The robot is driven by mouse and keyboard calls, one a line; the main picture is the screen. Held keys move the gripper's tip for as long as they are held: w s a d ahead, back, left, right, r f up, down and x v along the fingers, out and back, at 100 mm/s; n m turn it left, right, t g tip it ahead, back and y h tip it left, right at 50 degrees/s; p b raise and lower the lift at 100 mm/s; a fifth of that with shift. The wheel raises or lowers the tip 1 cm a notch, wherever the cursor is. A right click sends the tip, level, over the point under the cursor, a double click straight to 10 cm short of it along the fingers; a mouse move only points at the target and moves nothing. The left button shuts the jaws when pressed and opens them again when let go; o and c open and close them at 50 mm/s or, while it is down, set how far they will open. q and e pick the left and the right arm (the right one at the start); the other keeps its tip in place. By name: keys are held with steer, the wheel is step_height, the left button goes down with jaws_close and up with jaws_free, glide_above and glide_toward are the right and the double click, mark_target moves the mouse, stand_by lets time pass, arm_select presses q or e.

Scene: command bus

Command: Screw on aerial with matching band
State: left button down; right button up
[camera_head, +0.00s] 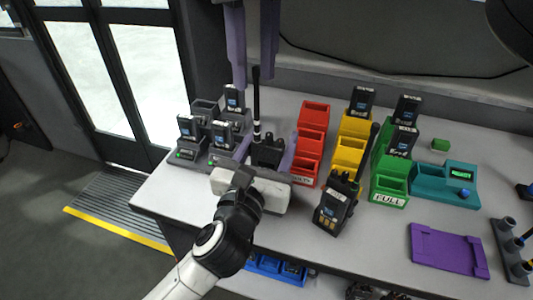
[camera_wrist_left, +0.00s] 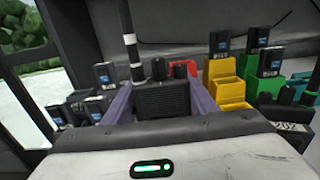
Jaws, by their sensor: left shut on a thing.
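My left gripper (camera_head: 266,150) is shut on a black radio (camera_head: 268,154), with one purple finger on each side; the radio also shows in the left wrist view (camera_wrist_left: 162,99). A black aerial (camera_head: 256,105) with white bands stands upright at the radio's left top corner; the bands show in the left wrist view (camera_wrist_left: 131,52). I cannot tell whether it is fully seated. My right gripper (camera_head: 255,82) is above, its purple fingers pointing down and apart. The aerial's tip appears between them, with no clear contact. A second radio (camera_head: 334,206) with an aerial stands to the right.
Grey chargers (camera_head: 187,150) holding batteries stand left. Red bins (camera_head: 311,130), yellow bins (camera_head: 349,150) and green bins (camera_head: 388,185) stand behind. A teal unit (camera_head: 428,185), purple tray (camera_head: 448,252) and an aerial rack (camera_head: 508,250) are right. The white tabletop is clear around the tray.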

mark_target(257, 132)
arm_select(q)
steer(key=shift+f, duration=0.35)
arm_select(e)
steer(key=n, duration=0.4)
steer(key=shift+r, duration=0.3)
arm_select(q)
steer(key=shift+s, duration=0.1)
arm_select(e)
steer(key=n, duration=0.4)
steer(key=shift+r+n, duration=0.25)
steer(key=shift+n, duration=0.05)
steer(key=n, duration=0.4)
steer(key=shift+s+r, duration=0.1)
steer(key=shift+r, duration=0.2)
steer(key=n, duration=0.4)
steer(key=shift+r, duration=0.2)
steer(key=n, duration=0.4)
steer(key=shift+r, duration=0.25)
steer(key=n, duration=0.4)
steer(key=shift+s+r+n, duration=0.1)
steer(key=shift+r+n, duration=0.15)
steer(key=shift+n, duration=0.05)
steer(key=n, duration=0.6)
steer(key=shift+s+r, duration=0.1)
steer(key=shift+r, duration=0.25)
arm_select(q)
steer(key=shift+d, duration=0.1)
arm_select(e)
step_height(257, 132, down, 12)
steer(key=shift+d+f, duration=0.1)
